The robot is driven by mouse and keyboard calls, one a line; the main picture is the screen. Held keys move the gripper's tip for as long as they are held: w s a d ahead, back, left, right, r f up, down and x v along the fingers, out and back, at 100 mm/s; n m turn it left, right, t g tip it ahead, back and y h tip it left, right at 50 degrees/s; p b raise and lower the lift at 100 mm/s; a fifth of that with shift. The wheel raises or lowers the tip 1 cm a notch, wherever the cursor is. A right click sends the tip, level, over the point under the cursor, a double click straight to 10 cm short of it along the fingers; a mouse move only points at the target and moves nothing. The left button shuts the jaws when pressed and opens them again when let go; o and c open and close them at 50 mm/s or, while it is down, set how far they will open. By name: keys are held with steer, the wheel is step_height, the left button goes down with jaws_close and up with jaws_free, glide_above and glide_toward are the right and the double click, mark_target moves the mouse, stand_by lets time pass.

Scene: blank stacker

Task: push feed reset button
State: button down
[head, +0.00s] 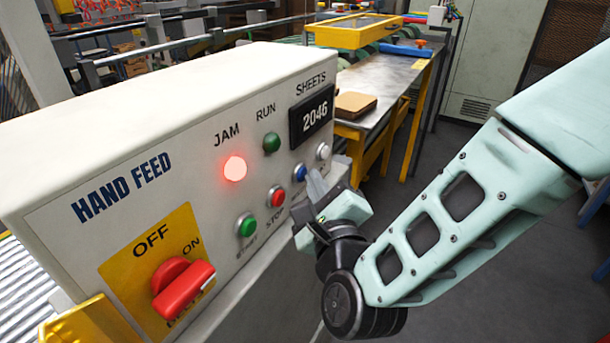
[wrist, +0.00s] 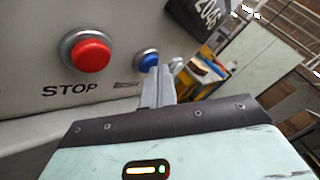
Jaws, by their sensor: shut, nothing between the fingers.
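A blue button (head: 300,173) sits on the sloped front of the HAND FEED panel (head: 130,140), right of the red STOP button (head: 276,198). Its label is mostly hidden, so I cannot read whether it says feed reset. In the wrist view the blue button (wrist: 148,60) is just beyond my fingertips, partly covered by them. My gripper (head: 316,183) is shut and empty, pointing at the panel close to the blue button. I cannot tell whether it touches. A white button (head: 323,151) sits farther right on the panel.
The green START button (head: 247,226) and a red rotary switch (head: 183,288) are to the left. The red JAM lamp (head: 235,168) is lit; the green RUN lamp (head: 271,143) looks dark. The counter (head: 312,114) reads 2046. A work table (head: 385,85) stands behind.

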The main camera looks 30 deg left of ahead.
steer(key=shift+a, duration=0.2)
stand_by(0.5)
steer(key=shift+s+d+b, duration=0.1)
steer(key=shift+d+b, duration=0.35)
steer(key=shift+d, duration=0.45)
steer(key=shift+s+d+b, duration=0.15)
steer(key=shift+d+b, duration=0.5)
steer(key=shift+d, duration=1.85)
